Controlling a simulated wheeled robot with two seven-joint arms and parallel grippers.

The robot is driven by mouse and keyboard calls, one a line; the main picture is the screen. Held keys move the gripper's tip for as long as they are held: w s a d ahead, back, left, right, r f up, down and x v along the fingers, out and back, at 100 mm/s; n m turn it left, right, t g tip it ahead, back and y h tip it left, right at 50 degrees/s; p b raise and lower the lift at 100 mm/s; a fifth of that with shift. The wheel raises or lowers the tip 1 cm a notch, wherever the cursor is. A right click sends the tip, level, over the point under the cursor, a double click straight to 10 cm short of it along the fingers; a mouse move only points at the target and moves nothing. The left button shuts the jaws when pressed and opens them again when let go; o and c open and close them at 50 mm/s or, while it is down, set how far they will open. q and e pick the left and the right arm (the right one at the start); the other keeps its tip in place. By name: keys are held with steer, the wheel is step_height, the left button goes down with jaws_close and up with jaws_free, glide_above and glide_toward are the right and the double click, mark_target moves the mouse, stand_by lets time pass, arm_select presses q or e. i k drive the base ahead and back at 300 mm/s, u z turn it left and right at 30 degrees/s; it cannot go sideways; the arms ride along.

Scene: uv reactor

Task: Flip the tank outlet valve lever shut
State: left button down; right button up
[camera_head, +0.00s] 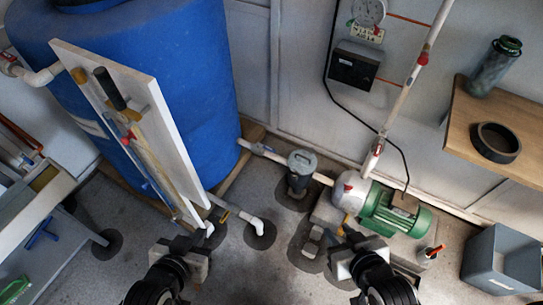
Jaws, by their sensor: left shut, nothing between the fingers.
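The big blue tank (185,85) stands at the upper left. A white pipe (256,149) leaves its lower right side and runs to a grey strainer pot (301,163) and the pump. A small fitting shows on this pipe close to the tank, too small to tell its lever position. My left gripper (207,231) is shut and empty at the lower middle, by the foot of the white board, well below and left of that pipe. My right gripper (339,237) is just below the pump; I cannot tell whether its fingers are open.
A white board (165,120) with tools leans before the tank. The green pump (395,212) sits right of centre. A short white pipe elbow (257,225) rises between my grippers. A grey bin (503,262) and wooden shelf (520,115) are at right. Some floor between my arms is clear.

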mark_target(266, 147)
steer(key=z, duration=0.05)
steer(key=k, duration=0.2)
steer(key=z, duration=0.35)
steer(key=i, duration=1.05)
steer(key=z, duration=0.8)
